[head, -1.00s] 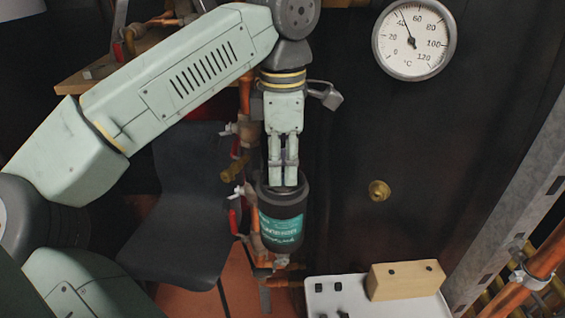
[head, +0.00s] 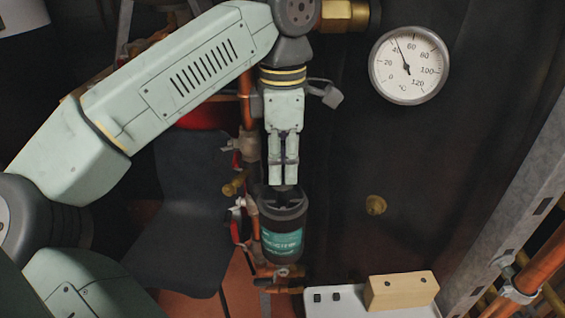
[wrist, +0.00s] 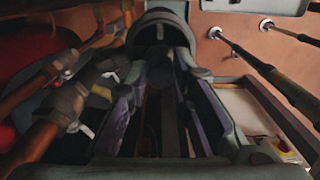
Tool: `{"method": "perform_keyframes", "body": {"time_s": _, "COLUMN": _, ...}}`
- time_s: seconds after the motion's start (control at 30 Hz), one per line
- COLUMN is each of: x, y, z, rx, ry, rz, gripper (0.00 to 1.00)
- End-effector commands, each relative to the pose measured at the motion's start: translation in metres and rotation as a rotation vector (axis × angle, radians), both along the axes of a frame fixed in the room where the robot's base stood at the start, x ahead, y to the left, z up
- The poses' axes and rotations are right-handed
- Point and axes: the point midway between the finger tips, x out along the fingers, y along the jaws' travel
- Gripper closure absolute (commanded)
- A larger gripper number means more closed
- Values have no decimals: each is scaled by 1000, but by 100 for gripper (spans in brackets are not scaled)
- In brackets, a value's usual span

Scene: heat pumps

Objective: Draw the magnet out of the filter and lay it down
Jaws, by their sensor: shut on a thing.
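The filter (head: 283,240) is a black upright cylinder with a teal label, on the copper pipework in the head view. My gripper (head: 283,180) points straight down over its top, fingers close together. The gripper is shut on the magnet, which is mostly hidden between the fingers. A dark piece just below the fingertips seems to be part of it. I cannot tell how much of the magnet is still inside the filter. In the wrist view, a dark round body beyond the fingers (wrist: 160,50) is probably the filter.
A white tray (head: 345,303) with a wooden block (head: 400,291) and small dark items stands at the lower right. Red-handled valves and copper pipes run close left of the filter. A dark panel with a dial gauge (head: 409,66) and a brass fitting (head: 376,205) lies to the right.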

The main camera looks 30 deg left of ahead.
Motion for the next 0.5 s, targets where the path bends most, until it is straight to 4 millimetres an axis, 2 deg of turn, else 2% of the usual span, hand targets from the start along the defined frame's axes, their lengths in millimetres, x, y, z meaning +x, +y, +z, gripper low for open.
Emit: {"method": "perform_keyframes", "body": {"time_s": 0.5, "x": 0, "y": 0, "z": 7, "rx": 0, "ry": -1, "rz": 0, "gripper": 100}}
